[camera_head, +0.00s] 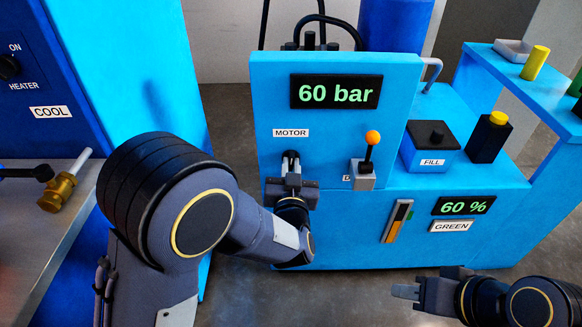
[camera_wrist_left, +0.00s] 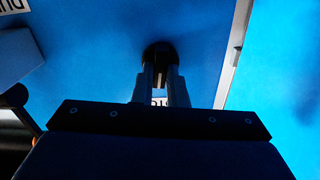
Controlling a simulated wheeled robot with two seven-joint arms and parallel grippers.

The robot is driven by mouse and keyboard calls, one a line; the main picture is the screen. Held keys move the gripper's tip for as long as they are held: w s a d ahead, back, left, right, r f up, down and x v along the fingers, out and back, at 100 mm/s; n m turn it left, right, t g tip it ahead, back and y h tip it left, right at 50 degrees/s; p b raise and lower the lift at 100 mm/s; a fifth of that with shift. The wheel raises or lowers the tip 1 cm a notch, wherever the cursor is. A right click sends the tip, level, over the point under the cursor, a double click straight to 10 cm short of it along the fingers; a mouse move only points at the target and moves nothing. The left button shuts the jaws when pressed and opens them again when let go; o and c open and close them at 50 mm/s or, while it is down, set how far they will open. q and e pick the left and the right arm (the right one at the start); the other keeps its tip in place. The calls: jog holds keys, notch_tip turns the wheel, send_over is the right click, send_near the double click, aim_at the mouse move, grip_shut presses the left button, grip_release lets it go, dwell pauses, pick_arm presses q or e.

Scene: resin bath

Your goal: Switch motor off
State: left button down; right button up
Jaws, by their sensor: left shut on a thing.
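The blue machine has a white MOTOR label (camera_head: 291,133) with a small black motor switch (camera_head: 291,155) just below it. My left gripper (camera_head: 292,178) reaches up to this switch from below and is shut on it, hiding much of it. In the left wrist view the black switch (camera_wrist_left: 160,50) sits on the blue panel between the tips of my two fingers (camera_wrist_left: 161,78). Its turn position is hard to read. My right gripper (camera_head: 422,290) is at the lower right, apart from the machine; its jaw gap is not clear.
A display (camera_head: 336,92) reads "60 bar" above the switch. An orange-knobbed lever (camera_head: 371,145) stands to the right, near the FILL box (camera_head: 431,148) and a "60 %" display (camera_head: 463,205). The heater cabinet (camera_head: 30,70) and a metal bench with a brass valve (camera_head: 60,190) are left.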

pick_arm(q)
jog(key=shift+f+n+b, duration=0.2)
jog(key=shift+n+b, duration=0.5)
jog(key=shift+b, duration=0.25)
jog(key=shift+r, duration=0.2)
jog(key=c, duration=1.5)
grip_release()
jog(key=shift+o, duration=0.2)
jog(key=shift+s, duration=0.15)
jog(key=s+p, duration=0.1)
jog(key=s, duration=0.6)
jog(key=shift+s+p, duration=0.3)
jog(key=shift+p, duration=0.1)
